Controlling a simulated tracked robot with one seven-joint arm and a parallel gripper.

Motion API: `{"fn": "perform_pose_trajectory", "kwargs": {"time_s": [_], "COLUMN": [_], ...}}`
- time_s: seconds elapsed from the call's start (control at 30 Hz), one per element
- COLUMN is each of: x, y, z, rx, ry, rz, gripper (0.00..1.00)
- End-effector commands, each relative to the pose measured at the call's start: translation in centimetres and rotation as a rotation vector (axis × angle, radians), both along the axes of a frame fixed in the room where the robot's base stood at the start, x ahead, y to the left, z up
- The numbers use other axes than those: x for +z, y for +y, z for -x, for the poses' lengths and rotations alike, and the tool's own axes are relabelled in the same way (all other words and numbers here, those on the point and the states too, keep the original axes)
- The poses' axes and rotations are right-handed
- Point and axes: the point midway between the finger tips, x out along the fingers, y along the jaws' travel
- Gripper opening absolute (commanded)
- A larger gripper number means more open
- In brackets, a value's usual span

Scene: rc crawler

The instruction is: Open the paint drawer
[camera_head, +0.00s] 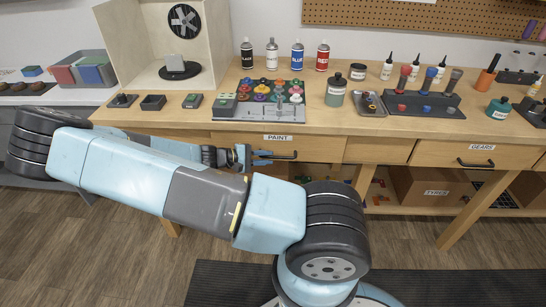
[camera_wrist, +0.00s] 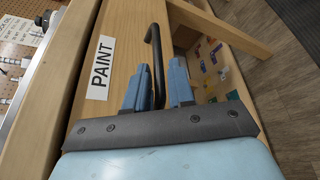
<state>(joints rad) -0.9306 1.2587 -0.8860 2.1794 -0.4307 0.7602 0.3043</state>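The paint drawer (camera_head: 325,144) is in the wooden bench front, with a white PAINT label (camera_head: 278,138); its front looks flush with the bench. In the wrist view the drawer front (camera_wrist: 122,62) and its label (camera_wrist: 100,67) are close and appear turned sideways. The black bar handle (camera_wrist: 153,42) runs down between the two blue fingers of my gripper (camera_wrist: 160,68). The fingers are apart, with the handle nearer the left finger and a gap to the right one. In the head view my gripper (camera_head: 250,156) is at the handle (camera_head: 284,157).
The gears drawer (camera_head: 460,155) is to the right. Below are open shelves with a tyres box (camera_head: 432,190). Spray cans, bottles and a paint rack (camera_head: 262,112) stand on the bench top. A bench leg (camera_head: 470,212) reaches the floor; a dark mat (camera_head: 430,285) lies in front.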

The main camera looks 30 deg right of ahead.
Motion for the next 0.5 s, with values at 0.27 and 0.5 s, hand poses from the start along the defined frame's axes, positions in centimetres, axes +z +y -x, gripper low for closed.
{"fn": "perform_pose_trajectory", "kwargs": {"time_s": [0.27,0.5], "x": [-0.4,-0.4], "y": [-1.9,-2.0], "z": [0.5,0.5], "rx": [0.0,0.001], "ry": [0.0,0.0], "rz": [0.0,0.0], "gripper": [0.23,0.23]}}
